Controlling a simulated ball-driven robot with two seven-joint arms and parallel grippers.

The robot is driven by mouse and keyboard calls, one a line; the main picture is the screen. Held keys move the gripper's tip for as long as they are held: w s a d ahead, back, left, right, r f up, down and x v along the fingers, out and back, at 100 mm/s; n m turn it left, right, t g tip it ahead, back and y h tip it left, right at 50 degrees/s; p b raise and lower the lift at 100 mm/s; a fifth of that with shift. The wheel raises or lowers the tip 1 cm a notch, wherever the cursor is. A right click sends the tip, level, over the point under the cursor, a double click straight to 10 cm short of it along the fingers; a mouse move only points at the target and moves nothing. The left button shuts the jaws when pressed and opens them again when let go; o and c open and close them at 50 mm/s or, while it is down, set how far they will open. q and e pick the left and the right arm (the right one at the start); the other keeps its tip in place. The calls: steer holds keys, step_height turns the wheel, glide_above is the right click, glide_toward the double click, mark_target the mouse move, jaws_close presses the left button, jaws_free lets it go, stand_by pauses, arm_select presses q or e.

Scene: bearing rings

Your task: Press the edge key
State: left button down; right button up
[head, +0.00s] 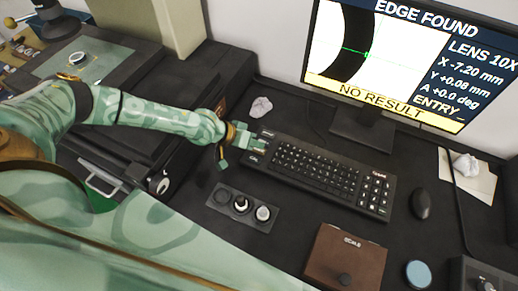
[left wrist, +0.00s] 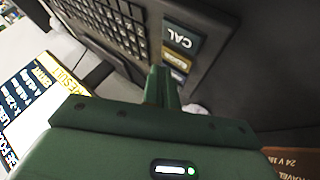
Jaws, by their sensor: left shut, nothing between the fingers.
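The keyboard (head: 315,175) lies on the dark bench below the monitor. At its left end is a small group of larger labelled keys. In the left wrist view the CAL key (left wrist: 182,39) is readable; smaller coloured keys (left wrist: 177,60) beyond it are too blurred to read, so I cannot tell which is the edge key. My left gripper (head: 243,138) is shut and empty, its fingertips at the keyboard's left end. The closed fingers (left wrist: 163,84) appear close to these keys and hide part of them; contact cannot be told. My right gripper is not in view.
The monitor (head: 385,60) reads EDGE FOUND and NO RESULT. A control box with knobs (head: 242,207) sits in front of the keyboard. A mouse (head: 421,204), a brown box (head: 345,258) and a blue disc (head: 418,273) lie right. Crumpled paper (head: 261,106) lies behind the gripper.

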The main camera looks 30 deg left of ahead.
mark_target(255, 152)
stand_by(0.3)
arm_select(q)
steer(key=shift+f, duration=0.4)
steer(key=shift+f+b, duration=0.35)
steer(key=shift+b, duration=0.15)
stand_by(0.3)
steer(key=shift+r, duration=0.1)
steer(key=shift+r+p, duration=0.55)
steer(key=shift+r, duration=0.15)
step_height(255, 152, up, 5)
steer(key=p, duration=0.3)
steer(key=shift+p, duration=0.3)
stand_by(1.2)
